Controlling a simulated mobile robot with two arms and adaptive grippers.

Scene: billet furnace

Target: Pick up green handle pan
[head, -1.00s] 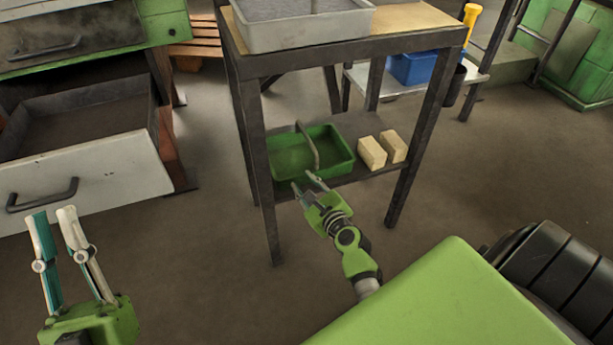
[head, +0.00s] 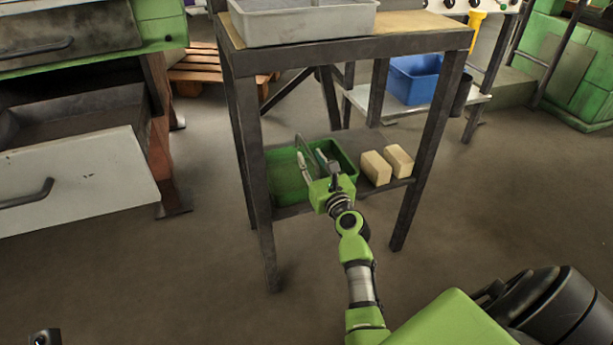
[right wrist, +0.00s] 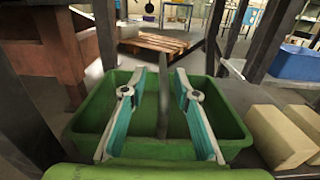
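The green pan (head: 285,180), an open-topped tray with a thin handle across its middle, sits on the lower shelf of the dark metal table. My right gripper (head: 312,157) reaches over the pan from the front and covers part of it. In the right wrist view the gripper (right wrist: 160,72) is open, with its two fingers apart over the pan (right wrist: 230,128). The grey handle (right wrist: 164,105) stands upright between the fingers, with a gap on each side. My left gripper is not in view; only a small dark part shows at the head view's bottom left.
Two pale blocks (head: 376,167) lie on the shelf right of the pan. A grey tray (head: 300,28) stands on the tabletop. Table legs (head: 262,190) flank the shelf. An open drawer (head: 75,170) is at left, and a blue bin (head: 415,80) behind.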

